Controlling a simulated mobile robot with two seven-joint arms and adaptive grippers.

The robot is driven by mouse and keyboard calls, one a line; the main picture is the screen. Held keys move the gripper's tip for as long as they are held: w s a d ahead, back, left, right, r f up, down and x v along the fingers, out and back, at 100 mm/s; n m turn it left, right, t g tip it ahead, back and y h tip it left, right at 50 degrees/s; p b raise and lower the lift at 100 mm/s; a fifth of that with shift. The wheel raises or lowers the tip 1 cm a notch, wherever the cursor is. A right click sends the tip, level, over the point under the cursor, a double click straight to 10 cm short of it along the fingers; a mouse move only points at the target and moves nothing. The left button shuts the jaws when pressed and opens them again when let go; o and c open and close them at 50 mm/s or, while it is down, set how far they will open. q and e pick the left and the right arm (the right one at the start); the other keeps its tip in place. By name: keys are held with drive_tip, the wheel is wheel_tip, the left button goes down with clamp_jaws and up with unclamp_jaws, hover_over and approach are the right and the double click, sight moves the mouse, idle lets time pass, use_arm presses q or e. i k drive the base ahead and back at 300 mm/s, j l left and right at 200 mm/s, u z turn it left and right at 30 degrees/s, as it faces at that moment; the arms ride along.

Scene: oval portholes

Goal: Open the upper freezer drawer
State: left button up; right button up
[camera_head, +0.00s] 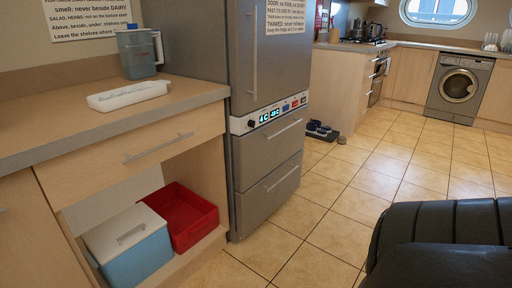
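The grey fridge-freezer (218,88) stands left of centre. Its upper freezer drawer (262,156) is shut, just below a control strip (270,113) with a lit display. A long slanted bar handle (284,129) runs across the drawer's upper part. The lower freezer drawer (266,204) below it is also shut and has a similar handle (283,178). Neither of my grippers shows in the head view.
A wooden counter (190,98) adjoins the fridge on the left, with a jug (137,54) and white tray (128,95). A red crate (192,232) and cool box (130,250) sit below. Tiled floor (310,220) is clear before the drawers; a black padded shape (440,225) stands lower right.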

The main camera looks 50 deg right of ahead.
sight(257, 152)
drive_tip(key=i+z, duration=0.1)
drive_tip(key=z, duration=2.25)
drive_tip(key=k+j+z, duration=0.1)
drive_tip(key=j, duration=1)
